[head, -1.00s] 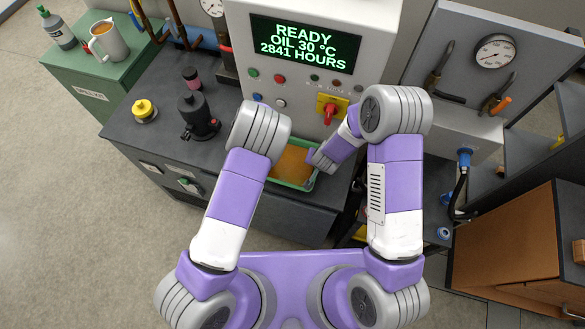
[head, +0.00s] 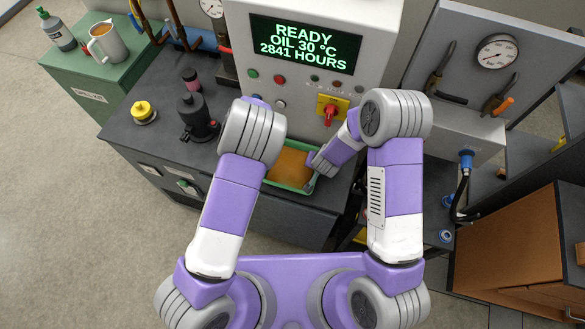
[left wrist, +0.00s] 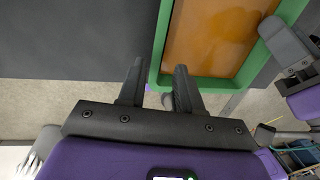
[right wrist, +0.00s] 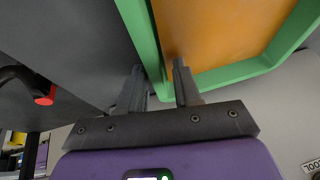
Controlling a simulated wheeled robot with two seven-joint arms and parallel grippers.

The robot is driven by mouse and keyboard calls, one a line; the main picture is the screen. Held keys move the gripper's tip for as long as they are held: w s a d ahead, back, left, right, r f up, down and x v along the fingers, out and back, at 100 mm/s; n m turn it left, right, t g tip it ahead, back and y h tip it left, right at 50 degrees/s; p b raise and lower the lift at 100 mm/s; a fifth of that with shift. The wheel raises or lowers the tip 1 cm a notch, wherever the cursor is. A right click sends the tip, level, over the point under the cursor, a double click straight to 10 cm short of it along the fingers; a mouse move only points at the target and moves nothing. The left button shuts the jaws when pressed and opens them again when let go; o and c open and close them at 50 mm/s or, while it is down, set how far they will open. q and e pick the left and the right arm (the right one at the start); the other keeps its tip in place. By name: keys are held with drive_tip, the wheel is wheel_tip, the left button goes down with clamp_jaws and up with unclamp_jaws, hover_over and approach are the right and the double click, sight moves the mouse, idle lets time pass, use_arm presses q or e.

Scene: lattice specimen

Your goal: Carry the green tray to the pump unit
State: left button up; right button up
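The green tray (head: 293,187), with an orange-brown inside, sits at the front of the dark bench under the display panel. My left gripper (left wrist: 156,75) is open at the tray's edge, one finger outside the wall and one on the tray's side; the forearm hides it in the head view. My right gripper (head: 314,163) is at the tray's right end. In the right wrist view its fingers (right wrist: 158,75) are apart, with the green wall between them. Neither grip visibly closes on the wall. No label names the pump unit; the panel (head: 305,42) reads READY, OIL 30 °C, 2841 HOURS.
A green cabinet (head: 88,72) holds a jug (head: 107,43) and a bottle (head: 56,30). Open floor lies at left.

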drive_tip(key=shift+r, duration=0.15)
use_arm(q)
wheel_tip(320, 180, up, 7)
drive_tip(key=a, duration=0.1)
drive_tip(key=shift+w, duration=0.2)
use_arm(e)
drive_tip(key=v, duration=1.1)
drive_tip(key=shift+s+r, duration=0.25)
drive_tip(key=shift+r, duration=0.1)
